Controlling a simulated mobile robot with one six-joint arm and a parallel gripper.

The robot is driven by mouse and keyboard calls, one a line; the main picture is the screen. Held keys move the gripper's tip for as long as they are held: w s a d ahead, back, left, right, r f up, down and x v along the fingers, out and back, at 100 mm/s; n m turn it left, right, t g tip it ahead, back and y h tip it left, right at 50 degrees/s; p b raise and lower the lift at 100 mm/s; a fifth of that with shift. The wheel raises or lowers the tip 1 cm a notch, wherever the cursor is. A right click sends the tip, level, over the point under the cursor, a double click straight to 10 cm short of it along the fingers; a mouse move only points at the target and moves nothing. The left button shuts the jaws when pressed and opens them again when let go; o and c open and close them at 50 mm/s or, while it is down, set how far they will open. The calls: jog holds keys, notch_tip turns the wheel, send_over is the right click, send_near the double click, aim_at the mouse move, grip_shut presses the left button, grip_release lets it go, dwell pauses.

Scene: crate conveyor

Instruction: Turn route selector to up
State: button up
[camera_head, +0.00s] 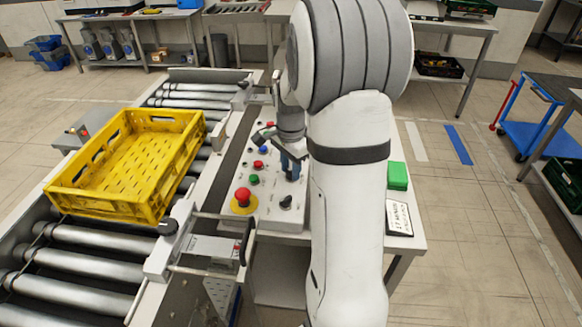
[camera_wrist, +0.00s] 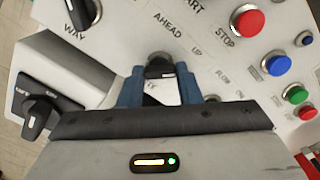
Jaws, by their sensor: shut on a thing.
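The route selector (camera_wrist: 160,66) is a black knob on the pale control panel (camera_wrist: 215,50), with the printed words AHEAD and UP beyond it in the wrist view. My gripper (camera_wrist: 159,76) has its two blue fingers on either side of this knob and is shut on it. The direction of the knob's pointer cannot be told, as the gripper covers part of it. In the head view my gripper (camera_head: 291,165) reaches down to the panel, and the knob is hidden there.
A red stop button (camera_wrist: 248,21), blue button (camera_wrist: 276,65) and green button (camera_wrist: 296,94) lie to the right. Other black knobs stand at top left (camera_wrist: 82,12) and left (camera_wrist: 38,118). A yellow crate (camera_head: 182,190) sits on the roller conveyor (camera_head: 85,264).

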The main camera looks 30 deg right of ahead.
dwell(0.4)
jog(key=o, duration=1)
notch_tip(320, 180, up, 8)
jog(key=shift+f, duration=0.1)
